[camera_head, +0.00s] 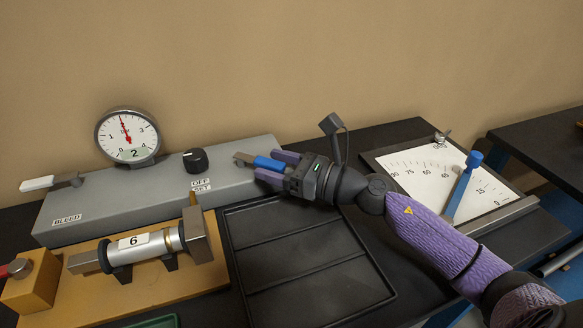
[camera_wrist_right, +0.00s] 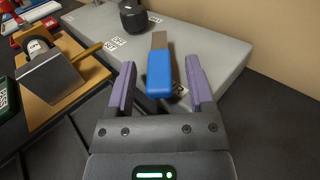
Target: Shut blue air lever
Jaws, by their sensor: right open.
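The blue air lever (camera_head: 267,164) is at the right end of the long grey panel. Its metal arm runs left to the panel, and its blue handle points right, toward my right gripper. My right gripper (camera_head: 270,166) is open, its two purple fingers on either side of the handle. In the right wrist view the blue handle (camera_wrist_right: 160,75) lies between the open fingers (camera_wrist_right: 160,85), with a gap visible on each side. How deep the handle sits between them is hard to tell. My left gripper is not in view.
The grey panel (camera_head: 110,205) carries a round gauge (camera_head: 127,136), a black knob (camera_head: 195,160) and a white-handled lever (camera_head: 38,183). A cylinder on a wooden board (camera_head: 150,290) stands in front. A black tray (camera_head: 300,260) lies below my right arm. A scale board with another blue-topped lever (camera_head: 462,185) is right.

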